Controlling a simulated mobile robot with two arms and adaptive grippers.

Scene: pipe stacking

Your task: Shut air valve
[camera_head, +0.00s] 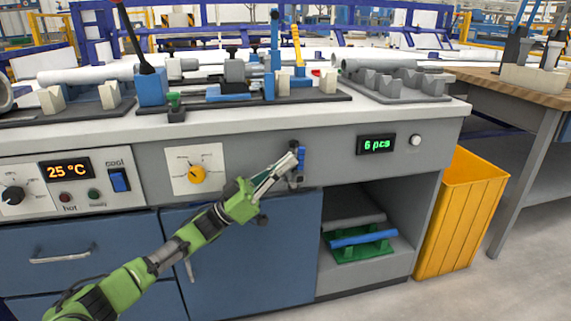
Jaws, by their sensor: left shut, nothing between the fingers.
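A small fitting with a blue lever (302,158), which looks like the air valve, is on the grey front panel of the bench. The lever points roughly up and down. My left arm, green and grey, reaches in from the lower left. My left gripper (287,165) is shut and empty, with its tips at the lever's left side. It covers part of the fitting, and I cannot tell whether it touches the lever. My right gripper is not in view.
An open shelf (392,258) holds pipes below. A yellow bin (462,215) stands at the right. Pipes and fixtures crowd the benchtop.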

